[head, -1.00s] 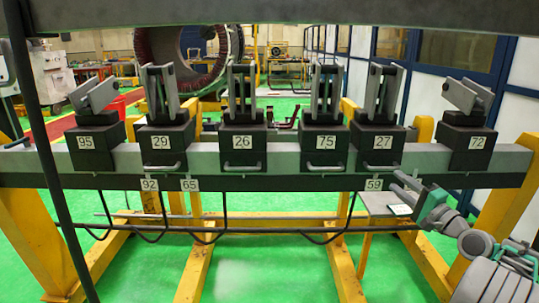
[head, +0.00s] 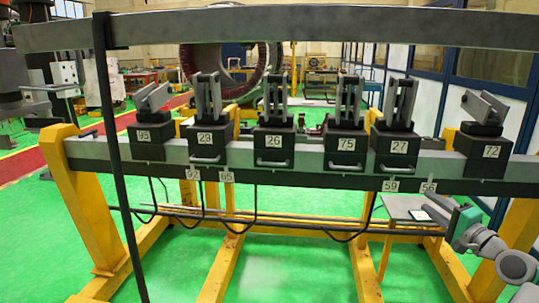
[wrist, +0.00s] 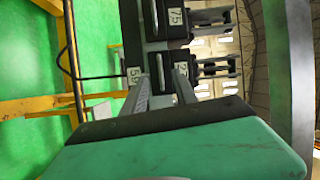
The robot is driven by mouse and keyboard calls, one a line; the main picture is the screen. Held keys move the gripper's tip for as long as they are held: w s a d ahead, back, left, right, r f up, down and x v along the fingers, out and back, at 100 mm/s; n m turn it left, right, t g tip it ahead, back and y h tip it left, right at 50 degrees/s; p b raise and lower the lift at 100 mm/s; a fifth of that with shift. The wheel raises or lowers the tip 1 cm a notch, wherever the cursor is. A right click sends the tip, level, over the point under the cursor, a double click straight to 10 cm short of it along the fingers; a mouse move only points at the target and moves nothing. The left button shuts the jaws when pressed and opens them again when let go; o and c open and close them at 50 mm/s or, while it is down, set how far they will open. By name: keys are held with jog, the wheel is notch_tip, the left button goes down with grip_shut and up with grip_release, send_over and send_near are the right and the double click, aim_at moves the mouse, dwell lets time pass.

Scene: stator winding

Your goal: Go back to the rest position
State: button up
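My gripper (head: 441,207) is at the right of the head view, in front of and just below the right part of the dark beam (head: 300,186). In the wrist view its two grey fingers (wrist: 161,86) stand apart, with nothing seen held between them. The block labelled 27 (head: 393,150) and the block labelled 75 (head: 345,147) sit on the beam and also show beyond the fingers. The block labelled 72 (head: 481,148) is up and to the right of my gripper. No marked rest position is visible.
Blocks 95 (head: 146,139), 29 (head: 205,143) and 26 (head: 273,145) stand farther left on the beam. Yellow legs (head: 85,205) hold up the frame. A dark upright bar (head: 120,170) crosses the near left. A small table (head: 400,207) is behind my gripper. Green floor (head: 180,270) lies open in front.

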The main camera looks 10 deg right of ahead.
jog(key=w+a+r+n+g+y+p, duration=0.1)
jog(key=w+a+n+g+p, duration=0.2)
jog(key=a, duration=0.6)
jog(key=w+a+r+n+g+p, duration=0.1)
jog(key=w+a+n+g+p, duration=0.15)
jog(key=a, duration=0.65)
jog(key=s+a+n+g+p, duration=0.4)
jog(key=a+p, duration=0.1)
jog(key=a, duration=0.7)
jog(key=s+a+f+n+g+h+p, duration=0.1)
jog(key=s+a+g+p, duration=0.1)
jog(key=s, duration=0.6)
jog(key=s+a+f+n+g+h+p, duration=0.1)
jog(key=s+a+n+g+p, duration=0.1)
jog(key=s+a, duration=0.2)
jog(key=s+a+f+n+g+h+p, duration=0.1)
jog(key=s+a+n+g+p, duration=0.1)
jog(key=s, duration=0.9)
jog(key=shift+s+a+f+h, duration=0.3)
jog(key=shift+s+a+f, duration=0.1)
jog(key=shift+a, duration=0.25)
jog(key=shift+w+n, duration=0.1)
jog(key=shift+n, duration=0.15)
